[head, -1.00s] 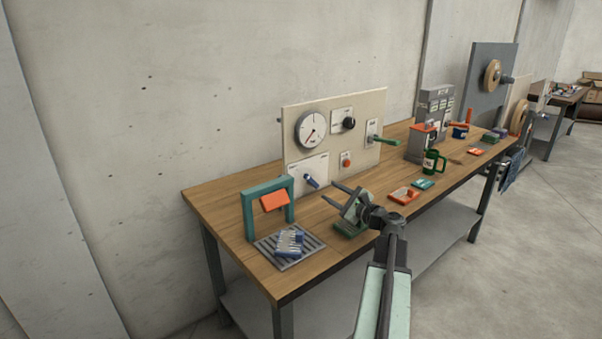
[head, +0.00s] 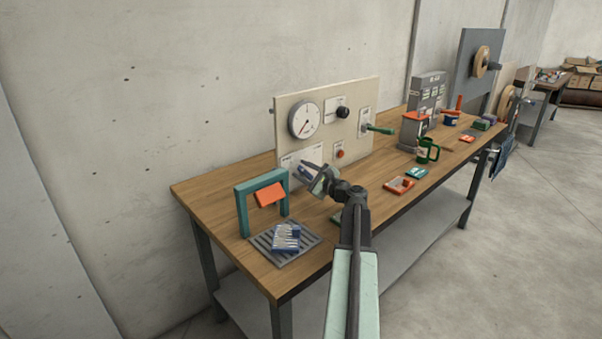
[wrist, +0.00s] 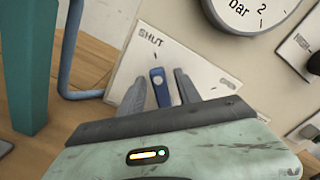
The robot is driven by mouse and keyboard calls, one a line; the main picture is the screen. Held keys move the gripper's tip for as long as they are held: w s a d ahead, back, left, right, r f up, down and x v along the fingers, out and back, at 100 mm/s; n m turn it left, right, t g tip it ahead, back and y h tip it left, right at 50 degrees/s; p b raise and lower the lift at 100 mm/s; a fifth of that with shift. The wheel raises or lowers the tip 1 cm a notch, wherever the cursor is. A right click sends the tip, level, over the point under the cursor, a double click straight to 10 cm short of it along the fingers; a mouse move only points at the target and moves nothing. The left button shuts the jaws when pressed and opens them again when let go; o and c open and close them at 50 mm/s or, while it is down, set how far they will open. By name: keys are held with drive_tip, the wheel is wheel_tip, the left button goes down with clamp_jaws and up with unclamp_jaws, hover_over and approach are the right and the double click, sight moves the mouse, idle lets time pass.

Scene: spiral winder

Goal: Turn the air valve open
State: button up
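The air valve's blue lever (wrist: 159,88) sits on a white plate (wrist: 203,72) on the panel. The word SHUT shows at the plate's upper left in the wrist view; a label at its right is too blurred to read. My gripper (wrist: 160,88) is open, with one dark finger on each side of the lever. A small gap shows on both sides, and I cannot tell if either finger touches it. In the head view my gripper (head: 304,175) is at the panel's lower left and hides most of the lever.
A teal frame (head: 242,212) with an orange flap stands close left of my gripper. A green mug (head: 427,151) stands to the right.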

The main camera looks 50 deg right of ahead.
drive_tip(key=shift+w, duration=0.1)
clamp_jaws()
idle(1.3)
